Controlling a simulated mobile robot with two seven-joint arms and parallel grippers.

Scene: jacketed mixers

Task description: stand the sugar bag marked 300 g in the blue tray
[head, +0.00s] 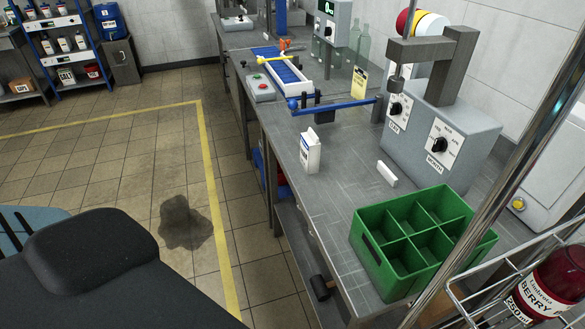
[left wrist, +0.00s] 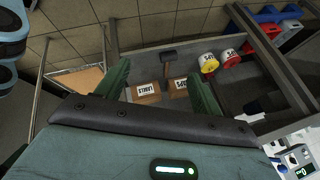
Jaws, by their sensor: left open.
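A small white upright packet (head: 310,153) stands on the grey bench in the head view. Its print is too small to read, so I cannot tell if it is the 300 g sugar bag. A blue item (head: 258,166) shows partly below the bench, and blue items (left wrist: 268,14) show at the top right of the left wrist view. I cannot tell if either is the blue tray. My left gripper (left wrist: 161,88) is open in the left wrist view, its green fingers apart, with labelled brown boxes (left wrist: 146,93) visible beyond them. My right gripper is not in view.
A green divided crate (head: 370,265) stands at the bench's near end, by a grey mixer (head: 440,135). A blue bar (head: 335,107) reaches over the bench beyond the packet. Tubs with yellow and red (left wrist: 208,63) sit on a surface in the left wrist view.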

